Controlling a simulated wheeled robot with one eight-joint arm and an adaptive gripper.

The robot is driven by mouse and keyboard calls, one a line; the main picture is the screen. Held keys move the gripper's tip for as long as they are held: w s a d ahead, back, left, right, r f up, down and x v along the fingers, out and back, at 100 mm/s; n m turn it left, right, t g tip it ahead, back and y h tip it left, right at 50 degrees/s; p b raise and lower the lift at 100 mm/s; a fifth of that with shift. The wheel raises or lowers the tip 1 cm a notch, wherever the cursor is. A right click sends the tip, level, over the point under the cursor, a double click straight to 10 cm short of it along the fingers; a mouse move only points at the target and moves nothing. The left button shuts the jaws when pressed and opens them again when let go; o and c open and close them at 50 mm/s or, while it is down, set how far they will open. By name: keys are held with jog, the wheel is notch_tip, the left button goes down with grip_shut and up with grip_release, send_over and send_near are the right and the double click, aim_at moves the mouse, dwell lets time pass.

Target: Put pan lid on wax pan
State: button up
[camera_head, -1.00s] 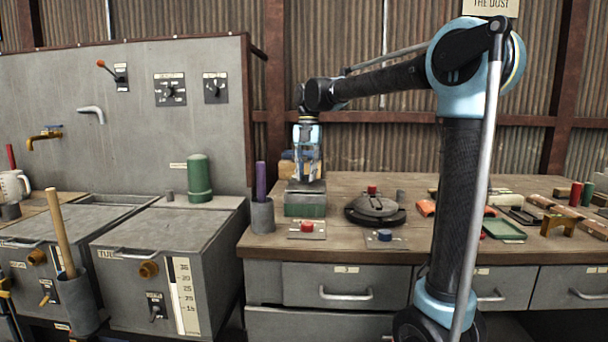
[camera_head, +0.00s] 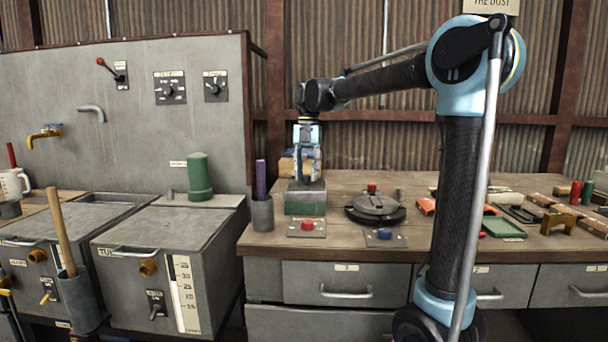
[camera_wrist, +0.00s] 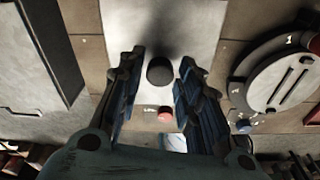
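The pan lid (camera_head: 298,186) is a flat grey plate lying on top of the green-grey wax pan (camera_head: 305,205) at the left end of the workbench. In the wrist view the pale lid (camera_wrist: 122,20) has a round dark knob (camera_wrist: 160,71) at its middle. My gripper (camera_head: 307,180) points down just over the lid. In the wrist view its fingers (camera_wrist: 158,92) stand apart on either side of the knob, with visible gaps and nothing held. The pan's walls are hidden under the lid in the wrist view.
A round grey turntable device (camera_head: 376,207) stands right of the pan. A red button (camera_head: 306,226) and a blue button (camera_head: 384,235) are in front. A grey cup with a purple rod (camera_head: 262,213) is at left. Blocks and tools (camera_head: 505,225) cover the bench's right side.

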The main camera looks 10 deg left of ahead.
dwell(0.4)
jog(key=o, duration=0.6)
jog(key=shift+c, duration=0.2)
jog(key=shift+r, duration=0.15)
notch_tip(320, 180, up, 12)
jog(key=w, duration=0.1)
jog(key=shift+w+f, duration=0.2)
jog(key=shift+w, duration=0.1)
jog(key=shift+d, duration=0.1)
